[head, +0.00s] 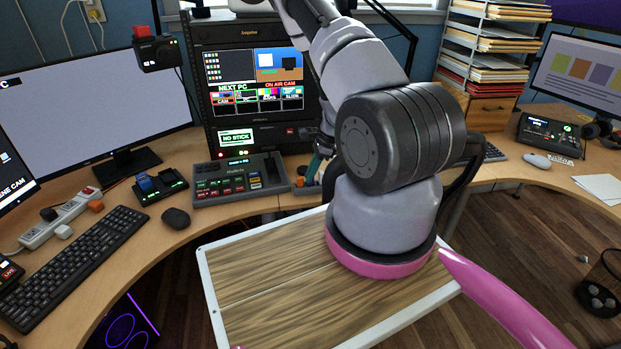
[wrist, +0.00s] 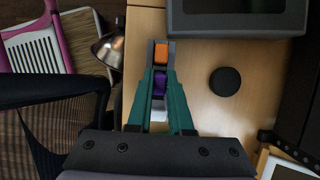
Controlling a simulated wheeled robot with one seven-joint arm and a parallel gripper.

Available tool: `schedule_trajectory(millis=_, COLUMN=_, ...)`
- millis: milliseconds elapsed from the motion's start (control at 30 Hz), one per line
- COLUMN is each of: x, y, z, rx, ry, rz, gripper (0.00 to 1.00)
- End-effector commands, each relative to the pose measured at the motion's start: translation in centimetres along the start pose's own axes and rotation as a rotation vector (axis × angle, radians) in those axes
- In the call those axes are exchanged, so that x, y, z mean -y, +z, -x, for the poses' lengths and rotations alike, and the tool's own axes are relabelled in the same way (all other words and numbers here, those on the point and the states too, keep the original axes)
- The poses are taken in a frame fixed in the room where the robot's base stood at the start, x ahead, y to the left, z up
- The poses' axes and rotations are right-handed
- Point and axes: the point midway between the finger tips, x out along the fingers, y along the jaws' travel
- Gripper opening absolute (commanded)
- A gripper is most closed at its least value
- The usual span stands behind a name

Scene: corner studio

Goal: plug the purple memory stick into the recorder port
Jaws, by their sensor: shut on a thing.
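My gripper (wrist: 159,80) has teal fingers, shut on the purple memory stick (wrist: 159,86) in the wrist view. An orange block (wrist: 161,52) sits just beyond the stick, in a narrow grey holder (wrist: 161,67), and a white piece shows on the near side. I cannot tell whether the purple stick is clear of the holder. In the head view, the gripper (head: 316,166) is low over the desk and mostly hidden behind my arm. The recorder (head: 265,137) is in the black rack behind it, with a lit screen reading NO STICK (head: 236,138). I cannot make out its port clearly.
A switcher panel (head: 238,181) lies on the desk left of my gripper. A dark grey box (wrist: 235,18) and a round black puck (wrist: 225,81) are right of the fingers in the wrist view. A metal lamp (wrist: 112,50) and black mesh (wrist: 62,118) are to the left.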

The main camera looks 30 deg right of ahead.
Motion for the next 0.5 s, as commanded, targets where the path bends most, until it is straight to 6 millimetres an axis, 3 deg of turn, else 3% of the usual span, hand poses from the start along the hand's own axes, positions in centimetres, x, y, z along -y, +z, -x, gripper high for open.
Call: schedule_trajectory(millis=500, x=0.0, y=3.0, z=7.2, rx=0.001, ry=-0.002, rz=0.002, gripper=0.00)
